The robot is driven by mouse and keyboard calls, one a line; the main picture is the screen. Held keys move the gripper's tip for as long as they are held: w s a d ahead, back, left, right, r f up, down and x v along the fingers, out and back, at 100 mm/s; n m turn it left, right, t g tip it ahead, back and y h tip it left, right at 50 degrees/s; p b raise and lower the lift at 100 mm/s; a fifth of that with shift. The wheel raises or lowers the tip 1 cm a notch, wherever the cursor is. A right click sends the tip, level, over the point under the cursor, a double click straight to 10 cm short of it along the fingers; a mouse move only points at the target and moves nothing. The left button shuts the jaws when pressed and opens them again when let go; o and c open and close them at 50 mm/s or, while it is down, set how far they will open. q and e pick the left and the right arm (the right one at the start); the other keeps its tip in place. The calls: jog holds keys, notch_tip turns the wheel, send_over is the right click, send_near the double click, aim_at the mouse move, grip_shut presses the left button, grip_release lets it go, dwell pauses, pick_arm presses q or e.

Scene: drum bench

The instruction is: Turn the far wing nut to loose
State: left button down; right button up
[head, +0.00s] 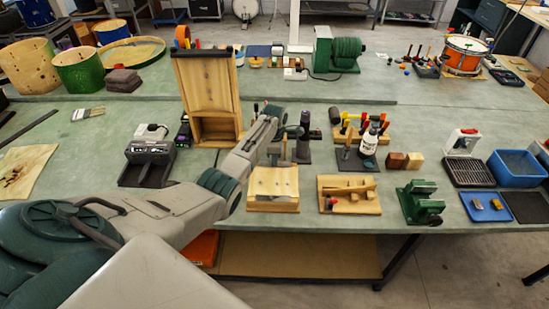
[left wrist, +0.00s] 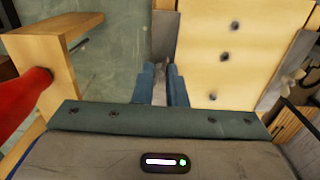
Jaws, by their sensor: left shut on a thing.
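A pale wooden block (head: 273,202) with small dark holes in its top board stands near the front edge of the bench. The same board fills the upper right of the left wrist view (left wrist: 228,78). My left gripper (head: 283,157) reaches to the board's far edge; its teal fingers (left wrist: 161,88) are closed on a small grey metal part, which I take to be the far wing nut (left wrist: 165,69). The nut is mostly hidden by the fingers, so its turn angle cannot be told. My right gripper is out of view.
A tall open wooden box (head: 204,85) stands behind my left arm. A dark device (head: 149,162) sits left of it. To the right are a wooden jig (head: 349,203), a green vise (head: 422,205) and a white bottle (head: 370,140). A red object (left wrist: 22,100) is close in the wrist view.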

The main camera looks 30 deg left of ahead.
pick_arm(q)
jog(key=shift+w+r+n, duration=0.1)
jog(key=shift+r+n, duration=0.05)
jog(key=shift+n, duration=0.45)
jog(key=shift+a, duration=0.1)
jog(key=c, duration=1.5)
grip_release()
jog(key=shift+o, duration=0.2)
notch_tip(320, 180, up, 11)
jog(key=b, duration=0.3)
jog(key=shift+f, duration=0.2)
